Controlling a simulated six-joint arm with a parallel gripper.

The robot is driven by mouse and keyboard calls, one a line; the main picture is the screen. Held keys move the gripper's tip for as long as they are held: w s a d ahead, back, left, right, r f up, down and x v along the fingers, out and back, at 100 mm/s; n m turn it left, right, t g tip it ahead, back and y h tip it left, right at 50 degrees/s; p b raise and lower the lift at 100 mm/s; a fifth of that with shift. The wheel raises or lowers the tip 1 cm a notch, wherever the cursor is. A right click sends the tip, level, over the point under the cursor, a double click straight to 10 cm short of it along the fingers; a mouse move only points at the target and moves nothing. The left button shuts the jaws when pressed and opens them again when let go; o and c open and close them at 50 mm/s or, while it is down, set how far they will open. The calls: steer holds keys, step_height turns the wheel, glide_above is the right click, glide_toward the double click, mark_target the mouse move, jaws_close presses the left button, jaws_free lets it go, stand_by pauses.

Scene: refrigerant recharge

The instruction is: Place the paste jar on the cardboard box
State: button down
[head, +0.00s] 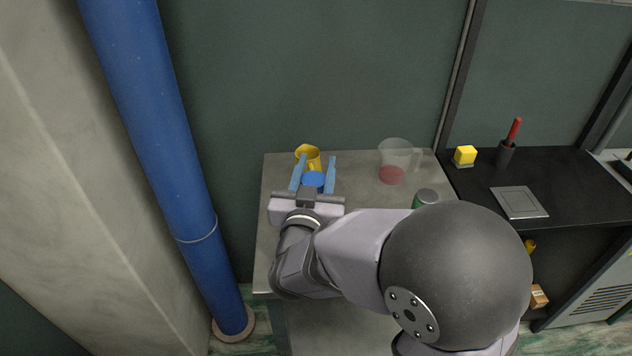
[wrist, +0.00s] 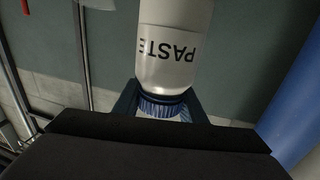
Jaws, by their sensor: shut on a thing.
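The paste jar is white with "PASTE" in dark letters and a ridged blue lid. In the head view its blue lid (head: 313,180) shows between the two blue fingers of my gripper (head: 313,174), over the grey table's left part. In the wrist view the paste jar (wrist: 174,45) fills the upper middle, and my gripper (wrist: 162,105) is shut on it at the lid. A small brown box (head: 538,296), which looks like cardboard, is low at the right under the black counter. My arm hides much of the table.
A yellow mug (head: 307,155) is just behind the gripper. A clear jug (head: 396,160) with red liquid and a green can (head: 425,197) stand to the right on the grey table (head: 268,215). A blue pipe (head: 165,130) rises at left.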

steer(key=shift+f, duration=1.85)
steer(key=shift+f+b, duration=0.2)
steer(key=shift+b, duration=0.2)
steer(key=c, duration=1.1)
jaws_free()
steer(key=shift+r, duration=0.15)
